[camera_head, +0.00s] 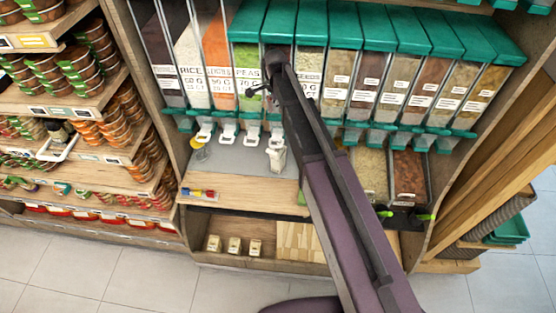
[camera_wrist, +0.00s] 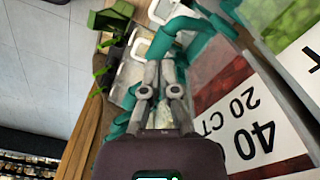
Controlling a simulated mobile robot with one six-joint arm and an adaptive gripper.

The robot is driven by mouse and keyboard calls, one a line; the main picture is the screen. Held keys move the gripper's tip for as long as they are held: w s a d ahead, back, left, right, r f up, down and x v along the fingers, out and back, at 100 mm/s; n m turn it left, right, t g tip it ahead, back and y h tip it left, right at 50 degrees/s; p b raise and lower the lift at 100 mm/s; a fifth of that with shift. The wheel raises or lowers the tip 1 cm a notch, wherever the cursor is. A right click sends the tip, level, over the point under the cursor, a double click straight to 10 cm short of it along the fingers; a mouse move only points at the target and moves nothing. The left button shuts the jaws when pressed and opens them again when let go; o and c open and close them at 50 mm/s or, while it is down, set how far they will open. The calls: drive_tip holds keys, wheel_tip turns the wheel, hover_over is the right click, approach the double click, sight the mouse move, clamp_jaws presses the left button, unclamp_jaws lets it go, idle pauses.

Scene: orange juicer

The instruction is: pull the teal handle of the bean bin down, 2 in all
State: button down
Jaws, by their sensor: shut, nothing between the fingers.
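The bean bin (camera_wrist: 215,75), with dark red contents and a white label (camera_wrist: 255,130) marked 40 and 20, fills the right of the wrist view. A bent teal handle (camera_wrist: 180,28) shows at the top of the wrist view, just beyond my fingertips. My gripper (camera_wrist: 164,62) is shut and empty, its fingers close together. I cannot tell whether the fingertips touch the handle. In the head view my arm crosses in front of the bean bin and mostly hides it and its handle.
The peas bin (camera_head: 247,82) stands left of my arm, among a row of teal-lidded bins (camera_head: 398,85). A clear container (camera_head: 276,157) stands on the grey counter (camera_head: 235,158) below. Shelves of jars (camera_head: 40,70) are at the left; open floor (camera_head: 100,268) lies in front.

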drive_tip(key=shift+f, duration=0.15)
drive_tip(key=shift+f+b, duration=1.15)
drive_tip(key=shift+b, duration=0.15)
drive_tip(key=shift+f, duration=0.1)
drive_tip(key=f+b, duration=0.2)
drive_tip(key=s+f+b, duration=0.1)
drive_tip(key=f+b, duration=0.1)
drive_tip(key=b, duration=0.1)
drive_tip(key=shift+s+f, duration=0.1)
drive_tip(key=shift+f, duration=0.25)
idle(0.9)
drive_tip(key=shift+r, duration=0.1)
idle(0.4)
drive_tip(key=shift+w+r+p, duration=0.2)
drive_tip(key=shift+r+p, duration=1)
drive_tip(key=shift+p, duration=0.05)
drive_tip(key=shift+w+r+p, duration=0.2)
drive_tip(key=shift+r+p, duration=1.05)
drive_tip(key=shift+p, duration=0.05)
drive_tip(key=shift+w+r+p, duration=0.2)
drive_tip(key=shift+r+p, duration=1)
drive_tip(key=shift+p, duration=0.05)
drive_tip(key=shift+f, duration=0.15)
